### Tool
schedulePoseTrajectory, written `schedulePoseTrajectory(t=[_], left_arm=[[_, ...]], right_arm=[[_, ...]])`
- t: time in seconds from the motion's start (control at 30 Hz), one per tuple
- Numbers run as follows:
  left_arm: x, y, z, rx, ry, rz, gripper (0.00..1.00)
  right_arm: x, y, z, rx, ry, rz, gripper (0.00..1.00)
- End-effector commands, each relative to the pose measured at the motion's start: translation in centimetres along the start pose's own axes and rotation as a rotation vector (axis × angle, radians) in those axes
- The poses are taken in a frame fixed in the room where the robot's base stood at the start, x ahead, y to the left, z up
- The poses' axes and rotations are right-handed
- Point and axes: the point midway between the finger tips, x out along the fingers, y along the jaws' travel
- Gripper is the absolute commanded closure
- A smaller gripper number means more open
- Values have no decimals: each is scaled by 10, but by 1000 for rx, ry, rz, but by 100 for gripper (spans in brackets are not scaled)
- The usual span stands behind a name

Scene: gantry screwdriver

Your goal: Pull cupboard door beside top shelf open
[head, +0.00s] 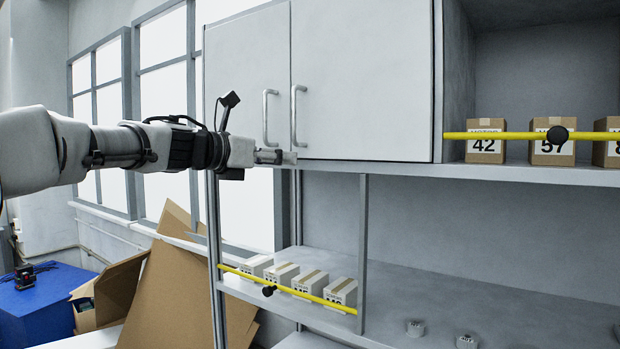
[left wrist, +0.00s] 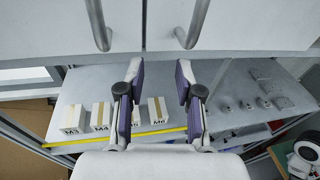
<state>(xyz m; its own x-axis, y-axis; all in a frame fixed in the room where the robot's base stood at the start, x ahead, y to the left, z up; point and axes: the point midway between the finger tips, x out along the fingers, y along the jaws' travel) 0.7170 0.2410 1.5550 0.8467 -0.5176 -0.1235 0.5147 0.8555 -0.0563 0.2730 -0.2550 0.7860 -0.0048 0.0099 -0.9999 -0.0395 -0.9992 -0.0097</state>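The white cupboard has a left door (head: 243,75) and a right door (head: 365,80), both shut. The right door is beside the top shelf (head: 560,174). The left door's handle (head: 266,118) and the right door's handle (head: 294,115) are upright metal bars. They also show at the top of the left wrist view, the left handle (left wrist: 97,25) and the right handle (left wrist: 194,24). My left gripper (head: 284,157) is just below the handles near the cupboard's lower edge. In the left wrist view its fingers (left wrist: 160,75) are apart with nothing between them. My right gripper is out of view.
A yellow bar (head: 510,136) crosses in front of numbered boxes (head: 486,148) on the top shelf. Small white boxes (head: 310,282) stand behind another yellow bar (head: 290,290) on the lower shelf. Cardboard (head: 170,290) leans at the left. Space before the doors is free.

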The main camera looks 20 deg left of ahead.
Motion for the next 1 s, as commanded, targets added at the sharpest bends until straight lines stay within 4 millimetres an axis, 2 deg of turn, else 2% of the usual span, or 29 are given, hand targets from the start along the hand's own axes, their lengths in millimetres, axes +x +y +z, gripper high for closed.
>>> schedulePoseTrajectory(t=[0.03,0.1,0.2,0.33,0.6,0.73,0.93,0.97,1.0], left_arm=[[-22,-9,31,21,-47,1,65],[-43,-19,58,41,-91,2,65],[-54,-27,76,56,-118,2,65],[-40,-28,80,56,-117,2,65],[10,-28,86,54,-116,0,65],[21,-28,85,54,-117,0,65],[22,-28,84,54,-118,1,65],[22,-28,84,54,-118,1,68],[22,-28,84,53,-117,1,83]], right_arm=[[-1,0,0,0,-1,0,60],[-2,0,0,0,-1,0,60],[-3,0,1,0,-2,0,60],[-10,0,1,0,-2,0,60],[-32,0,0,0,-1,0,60],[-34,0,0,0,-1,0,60],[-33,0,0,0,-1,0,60],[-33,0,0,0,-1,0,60],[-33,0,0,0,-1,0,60]])
